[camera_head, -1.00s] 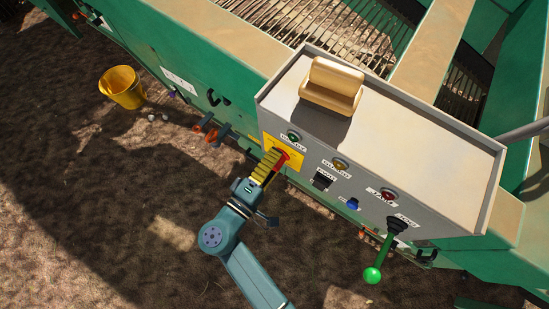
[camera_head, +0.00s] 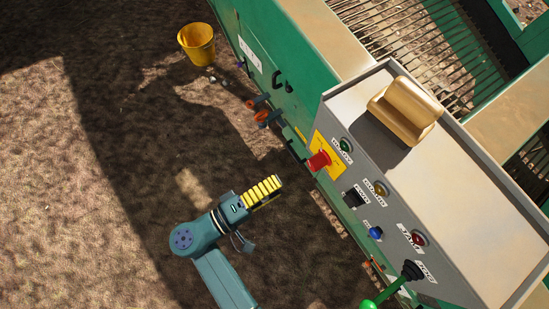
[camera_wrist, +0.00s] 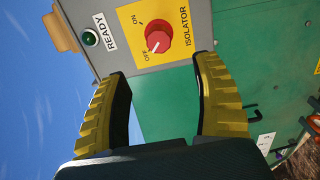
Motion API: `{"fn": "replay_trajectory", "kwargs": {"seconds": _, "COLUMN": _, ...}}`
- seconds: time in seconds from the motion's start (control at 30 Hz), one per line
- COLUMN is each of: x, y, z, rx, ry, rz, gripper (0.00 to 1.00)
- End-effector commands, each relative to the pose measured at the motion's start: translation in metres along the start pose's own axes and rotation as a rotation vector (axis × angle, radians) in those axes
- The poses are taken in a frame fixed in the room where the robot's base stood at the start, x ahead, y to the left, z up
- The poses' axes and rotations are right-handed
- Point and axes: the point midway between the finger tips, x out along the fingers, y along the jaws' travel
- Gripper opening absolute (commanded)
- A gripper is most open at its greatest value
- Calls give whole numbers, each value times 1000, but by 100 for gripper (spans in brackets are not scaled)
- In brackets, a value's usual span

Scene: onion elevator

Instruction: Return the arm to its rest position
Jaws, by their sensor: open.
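My gripper (camera_head: 264,192) is open and empty, with yellow ribbed fingers, over the brown soil to the left of the control box. In the wrist view my gripper (camera_wrist: 165,105) shows its two fingers spread wide with nothing between them. The red isolator knob (camera_head: 319,161) on its yellow plate is apart from the fingers. In the wrist view the red knob (camera_wrist: 158,40) lies beyond the fingertips, between the ON and OFF marks, with its pointer toward OFF.
The grey control box (camera_head: 340,105) carries a blue button (camera_head: 376,233), several lamps and a green-knobbed lever (camera_head: 390,290). A tan object (camera_head: 405,110) sits on top. A yellow bucket (camera_head: 197,43) stands on the soil. Orange-tipped fittings (camera_head: 262,113) stick out from the green machine. Soil at left is open.

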Motion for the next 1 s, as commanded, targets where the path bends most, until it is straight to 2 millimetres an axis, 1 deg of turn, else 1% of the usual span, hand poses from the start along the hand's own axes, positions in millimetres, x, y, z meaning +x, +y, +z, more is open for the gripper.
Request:
{"fn": "replay_trajectory", "kwargs": {"seconds": 0.5, "x": 0, "y": 0, "z": 0, "rx": 1, "ry": 0, "rz": 0, "gripper": 66}}
{"fn": "replay_trajectory", "kwargs": {"seconds": 0.57, "x": 5, "y": 4, "z": -2, "rx": 27, "ry": -4, "rz": -28, "gripper": 66}}
{"fn": "replay_trajectory", "kwargs": {"seconds": 0.67, "x": 30, "y": 16, "z": -15, "rx": 165, "ry": 0, "rz": -181, "gripper": 66}}
{"fn": "replay_trajectory", "kwargs": {"seconds": 0.7, "x": 43, "y": 25, "z": -24, "rx": 260, "ry": 14, "rz": -270, "gripper": 66}}
{"fn": "replay_trajectory", "kwargs": {"seconds": 0.77, "x": 64, "y": 46, "z": -40, "rx": 439, "ry": 63, "rz": -410, "gripper": 66}}
{"fn": "replay_trajectory", "kwargs": {"seconds": 0.8, "x": 77, "y": 66, "z": -53, "rx": 574, "ry": 117, "rz": -491, "gripper": 66}}
{"fn": "replay_trajectory", "kwargs": {"seconds": 0.87, "x": 92, "y": 106, "z": -69, "rx": 776, "ry": 225, "rz": -586, "gripper": 66}}
{"fn": "replay_trajectory", "kwargs": {"seconds": 0.9, "x": 99, "y": 136, "z": -76, "rx": 901, "ry": 306, "rz": -626, "gripper": 66}}
{"fn": "replay_trajectory", "kwargs": {"seconds": 0.97, "x": 104, "y": 180, "z": -82, "rx": 1058, "ry": 425, "rz": -660, "gripper": 66}}
{"fn": "replay_trajectory", "kwargs": {"seconds": 1.0, "x": 106, "y": 210, "z": -82, "rx": 1150, "ry": 507, "rz": -668, "gripper": 66}}
